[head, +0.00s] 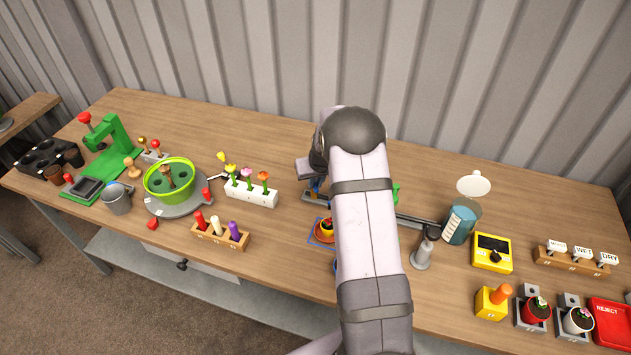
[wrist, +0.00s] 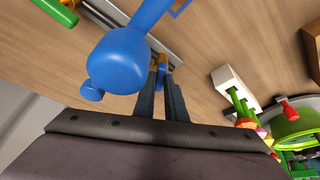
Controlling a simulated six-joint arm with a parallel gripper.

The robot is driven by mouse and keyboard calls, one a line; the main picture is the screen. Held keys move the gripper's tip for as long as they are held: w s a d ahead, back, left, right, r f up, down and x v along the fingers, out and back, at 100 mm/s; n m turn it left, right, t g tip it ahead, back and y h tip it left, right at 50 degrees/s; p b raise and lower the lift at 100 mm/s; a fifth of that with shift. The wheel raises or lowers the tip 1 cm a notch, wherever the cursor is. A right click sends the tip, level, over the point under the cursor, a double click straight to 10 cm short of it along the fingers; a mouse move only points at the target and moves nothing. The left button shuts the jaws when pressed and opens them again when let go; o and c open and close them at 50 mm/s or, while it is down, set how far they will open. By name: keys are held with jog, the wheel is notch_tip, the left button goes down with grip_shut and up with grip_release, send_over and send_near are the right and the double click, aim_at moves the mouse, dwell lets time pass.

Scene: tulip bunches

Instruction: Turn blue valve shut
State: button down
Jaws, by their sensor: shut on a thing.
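The blue valve (wrist: 118,62) fills the upper left of the wrist view, with a rounded blue body and a blue arm running up to the top edge. My gripper (wrist: 161,74) is beside this body, its two dark fingers close together on a small blue part with brass colour by it. The exact grip point is partly hidden by the fingers. In the head view only a small blue bit of the valve (head: 316,188) shows beside my gripper (head: 313,180), behind my arm, which hides most of that area.
A white block with tulips (head: 251,193) stands left of my gripper, and a green bowl (head: 170,182) stands further left.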

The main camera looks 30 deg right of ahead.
dwell(0.4)
jog(key=c, duration=1.6)
grip_release()
jog(key=shift+b+v, duration=1.25)
jog(key=shift+v, duration=2.4)
